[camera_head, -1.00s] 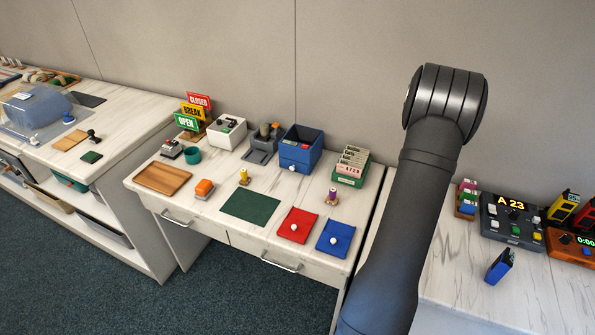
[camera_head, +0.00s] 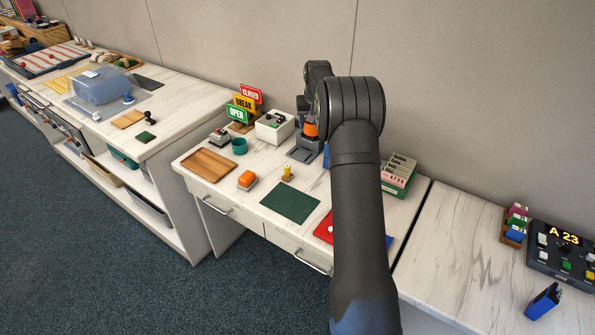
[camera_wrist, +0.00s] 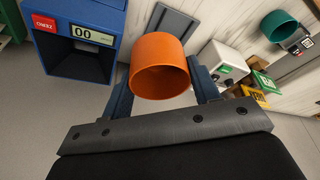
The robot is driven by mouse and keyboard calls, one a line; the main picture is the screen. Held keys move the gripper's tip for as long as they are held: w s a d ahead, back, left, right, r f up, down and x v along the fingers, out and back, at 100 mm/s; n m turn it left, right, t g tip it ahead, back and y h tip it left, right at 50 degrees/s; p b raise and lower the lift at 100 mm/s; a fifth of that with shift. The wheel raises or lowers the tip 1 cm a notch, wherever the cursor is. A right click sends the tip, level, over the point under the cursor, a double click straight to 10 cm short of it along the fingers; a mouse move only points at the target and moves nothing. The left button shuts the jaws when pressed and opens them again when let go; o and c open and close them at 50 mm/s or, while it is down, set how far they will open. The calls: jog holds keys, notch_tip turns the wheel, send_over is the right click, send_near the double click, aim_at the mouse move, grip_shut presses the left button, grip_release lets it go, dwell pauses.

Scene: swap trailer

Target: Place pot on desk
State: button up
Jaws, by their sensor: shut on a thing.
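An orange pot (camera_wrist: 160,65) is held between the two dark fingers of my gripper (camera_wrist: 163,90), its open mouth facing the wrist camera. In the head view the orange pot (camera_head: 310,130) shows as a small patch left of my arm, above the grey stand (camera_head: 303,153). Most of my gripper is hidden there behind the arm. The desk (camera_head: 262,178) has a pale marbled top, with a dark green mat (camera_head: 290,203) bare near its front. I cannot tell whether the pot touches the stand.
A white box (camera_head: 275,126), a teal cup (camera_head: 239,146) and several signs (camera_head: 242,107) stand left of the gripper. A blue box with a display (camera_wrist: 75,40) is close by in the wrist view. A wooden tray (camera_head: 208,165) and yellow piece (camera_head: 287,173) stand further forward.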

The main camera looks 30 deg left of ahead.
jog(key=s+a+n, duration=0.1)
jog(key=s+a, duration=0.3)
jog(key=a, duration=0.1)
send_over(264, 160)
jog(key=f, duration=0.8)
jog(key=d+f, duration=0.1)
jog(key=f, duration=0.2)
jog(key=shift+s+f, duration=0.4)
jog(key=shift+a+f, duration=0.15)
jog(key=shift+f, duration=1.9)
jog(key=shift+f, duration=0.15)
jog(key=o, duration=1)
jog(key=v, duration=1.2)
